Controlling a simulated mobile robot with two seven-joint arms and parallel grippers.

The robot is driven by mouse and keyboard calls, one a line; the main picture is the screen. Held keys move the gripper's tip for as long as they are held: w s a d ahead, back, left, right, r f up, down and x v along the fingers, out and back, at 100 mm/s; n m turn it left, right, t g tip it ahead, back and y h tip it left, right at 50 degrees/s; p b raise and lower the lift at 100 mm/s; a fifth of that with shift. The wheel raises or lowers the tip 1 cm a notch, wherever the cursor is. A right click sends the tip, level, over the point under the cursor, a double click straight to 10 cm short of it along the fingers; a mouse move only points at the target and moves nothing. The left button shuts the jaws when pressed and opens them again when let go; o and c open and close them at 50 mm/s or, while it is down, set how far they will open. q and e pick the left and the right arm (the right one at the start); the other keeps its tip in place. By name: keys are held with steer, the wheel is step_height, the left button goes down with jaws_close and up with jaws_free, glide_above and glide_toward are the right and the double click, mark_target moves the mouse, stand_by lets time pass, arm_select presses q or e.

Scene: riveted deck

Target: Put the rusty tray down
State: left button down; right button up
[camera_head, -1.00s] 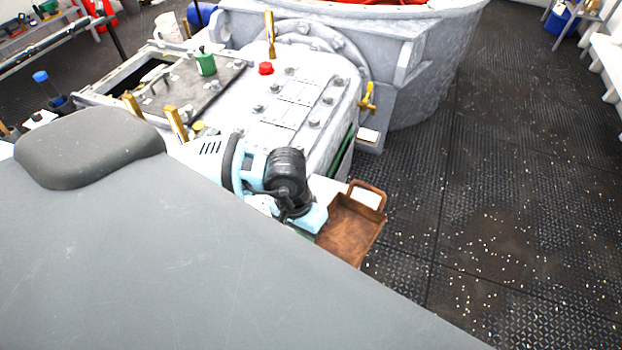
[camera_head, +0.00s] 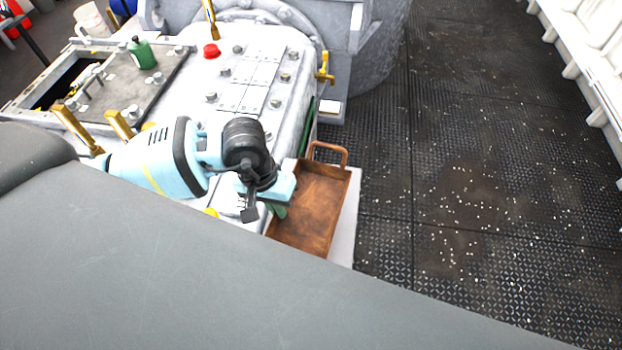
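The rusty tray (camera_head: 312,205) is a brown, shallow, rectangular tray with a raised loop handle at its far end. It shows right of centre in the head view, over a white surface (camera_head: 345,232). I cannot tell whether it rests on that surface or is held above it. My grey body covers its near end. My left gripper (camera_head: 268,203), on a light blue arm with a black wrist, is at the tray's left side. Its fingers are partly hidden, so I cannot tell whether they grip the tray. My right gripper is out of view.
A white riveted machine housing (camera_head: 260,65) with bolts, a red knob (camera_head: 212,51) and brass levers stands left of and beyond the tray. A green bottle (camera_head: 141,53) stands on a dark plate there. The dark deck (camera_head: 470,150) at the right is open, with scattered pale specks.

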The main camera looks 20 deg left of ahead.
mark_target(297, 205)
arm_select(q)
steer(key=shift+n, duration=0.4)
steer(key=w+b, duration=0.1)
steer(key=w+d+f, duration=0.1)
steer(key=w+d+b, duration=0.1)
steer(key=shift+w+d+f+b, duration=0.15)
steer(key=shift+w+f+b, duration=0.2)
steer(key=shift+w+f, duration=0.05)
steer(key=shift+n, duration=0.4)
steer(key=w, duration=0.1)
steer(key=w+d+r+b, duration=0.1)
steer(key=w+b, duration=0.1)
steer(key=shift+w+d+r, duration=0.2)
steer(key=shift+d, duration=0.1)
steer(key=shift+w+d+r, duration=0.1)
steer(key=shift+w+r, duration=0.1)
steer(key=shift+r, duration=0.15)
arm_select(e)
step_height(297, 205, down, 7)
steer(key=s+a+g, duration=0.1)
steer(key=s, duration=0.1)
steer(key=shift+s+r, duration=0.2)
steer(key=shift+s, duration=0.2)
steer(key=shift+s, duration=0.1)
